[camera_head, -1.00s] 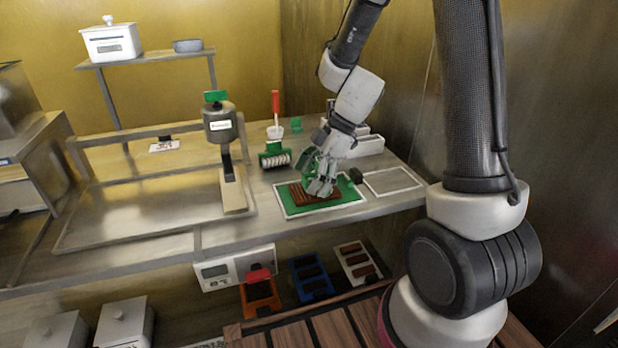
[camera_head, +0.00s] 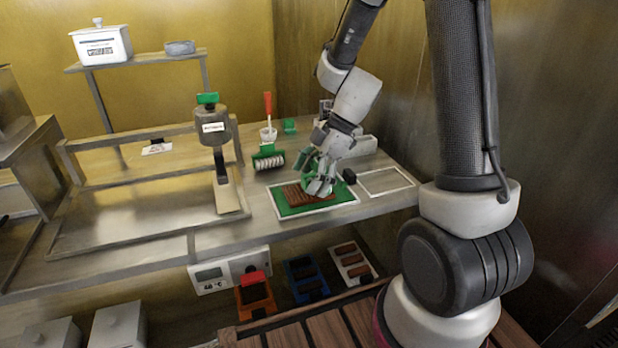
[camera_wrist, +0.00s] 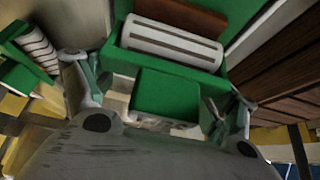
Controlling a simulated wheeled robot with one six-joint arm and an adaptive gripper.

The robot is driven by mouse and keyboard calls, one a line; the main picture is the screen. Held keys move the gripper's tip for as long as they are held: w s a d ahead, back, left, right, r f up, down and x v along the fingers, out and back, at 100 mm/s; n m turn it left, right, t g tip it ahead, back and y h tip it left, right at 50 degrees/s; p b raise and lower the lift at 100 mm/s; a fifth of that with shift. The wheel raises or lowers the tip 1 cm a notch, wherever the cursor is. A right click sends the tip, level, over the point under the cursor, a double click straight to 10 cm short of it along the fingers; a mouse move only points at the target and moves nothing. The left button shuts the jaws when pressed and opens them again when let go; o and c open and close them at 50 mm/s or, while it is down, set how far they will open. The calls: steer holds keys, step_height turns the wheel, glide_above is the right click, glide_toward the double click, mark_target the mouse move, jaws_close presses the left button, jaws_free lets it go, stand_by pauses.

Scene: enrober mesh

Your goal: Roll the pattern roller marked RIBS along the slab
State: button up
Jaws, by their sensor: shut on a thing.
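The brown slab (camera_head: 303,195) lies on a green mat with a pale border (camera_head: 283,209) on the bench. My gripper (camera_head: 320,184) is over the slab's right part. In the wrist view my gripper (camera_wrist: 155,92) is shut on the green handle of a pattern roller (camera_wrist: 172,42). This roller is white with straight dark lines along its length. The slab's brown surface (camera_wrist: 180,14) shows just beyond it. I cannot tell whether the roller touches the slab. No RIBS mark is readable. Another green-handled roller (camera_head: 269,162) lies left of the mat, with a ringed white drum.
A grey dispenser (camera_head: 215,127) stands left of the mat. A red-handled tool (camera_head: 267,105) stands in a white cup behind. An empty pale-bordered rectangle (camera_head: 386,181) and a small black object (camera_head: 349,176) are on the right. Colored trays (camera_head: 306,278) sit below the bench.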

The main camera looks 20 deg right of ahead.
mark_target(317, 161)
steer(key=shift+d, duration=0.95)
stand_by(0.4)
steer(key=shift+r, duration=3.5)
